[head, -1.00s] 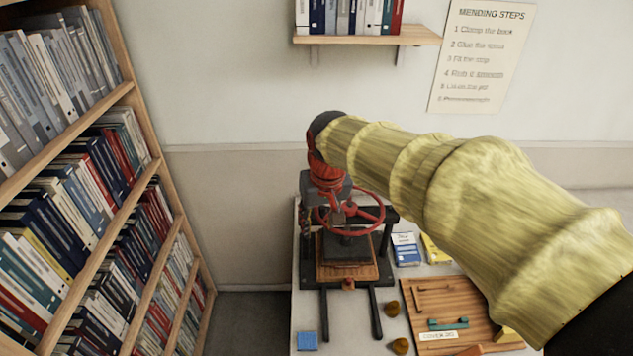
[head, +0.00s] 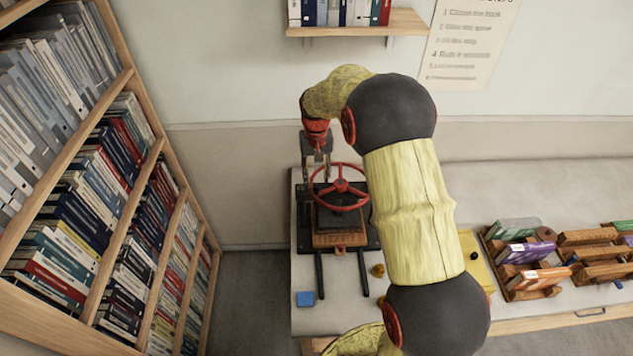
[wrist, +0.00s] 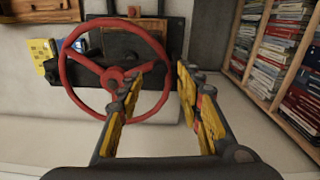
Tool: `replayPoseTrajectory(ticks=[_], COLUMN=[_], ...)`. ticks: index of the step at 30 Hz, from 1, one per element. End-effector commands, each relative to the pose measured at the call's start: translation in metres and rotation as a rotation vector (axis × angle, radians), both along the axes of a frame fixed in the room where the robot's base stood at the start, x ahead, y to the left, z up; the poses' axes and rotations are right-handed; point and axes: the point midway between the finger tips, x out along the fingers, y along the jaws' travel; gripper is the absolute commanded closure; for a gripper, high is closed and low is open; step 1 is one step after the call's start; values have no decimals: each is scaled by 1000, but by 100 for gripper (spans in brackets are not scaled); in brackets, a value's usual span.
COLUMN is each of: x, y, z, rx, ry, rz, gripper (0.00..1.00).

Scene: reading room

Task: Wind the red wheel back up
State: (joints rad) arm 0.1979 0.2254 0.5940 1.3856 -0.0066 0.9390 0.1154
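The red wheel (head: 341,188) is a spoked handwheel on top of a dark press (head: 303,222) on the table. Its rim shows whole in the head view. In the wrist view the red wheel (wrist: 115,72) fills the left half, partly covered by my left finger. My gripper (head: 318,158) hangs at the wheel's upper left edge in the head view. In the wrist view my gripper (wrist: 158,82) has its yellow-padded fingers apart. The wheel's right rim shows in the gap between them; I cannot tell whether it lies within their reach. Nothing is gripped.
A wooden board (head: 340,239) sits under the press. A blue block (head: 306,299) lies at the table's front left. Wooden racks (head: 535,285) with books stand to the right. A tall bookcase (head: 143,180) is at the left, and a wall shelf (head: 405,22) is above.

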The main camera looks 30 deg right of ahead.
Motion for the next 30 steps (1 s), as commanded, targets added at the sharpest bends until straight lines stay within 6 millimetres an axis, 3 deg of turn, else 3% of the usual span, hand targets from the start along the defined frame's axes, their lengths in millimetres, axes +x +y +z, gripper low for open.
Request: replayPoseTrajectory(ticks=[7,19,30], x=[0,0,0], y=[0,0,0], z=[-31,-37,-37], rx=[0,-1,-1], ry=[1,-2,-2], rz=[0,0,0], gripper=[64,64,86])
